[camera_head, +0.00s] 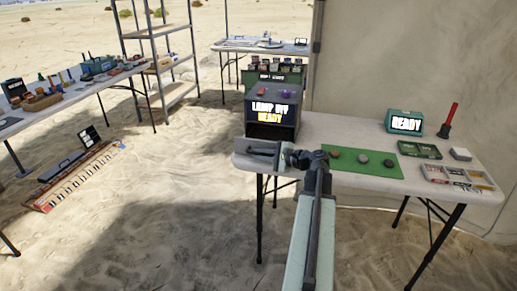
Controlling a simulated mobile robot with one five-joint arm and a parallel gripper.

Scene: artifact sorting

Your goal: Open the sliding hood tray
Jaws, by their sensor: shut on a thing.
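The hood (285,113) is a dark grey box on the left end of the right-hand table. Its front sign reads "LAMP OFF" and "READY", with a dark opening below. A grey flat piece (258,146), seemingly the sliding tray, shows in front of the opening near the table's left edge. My gripper (281,153) is at the right end of this piece and appears shut on it. My arm hides part of the contact, and I cannot tell how far the tray is out. A reddish and a purple piece sit on the hood's top.
A green mat (350,174) with several small stones lies right of my gripper.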

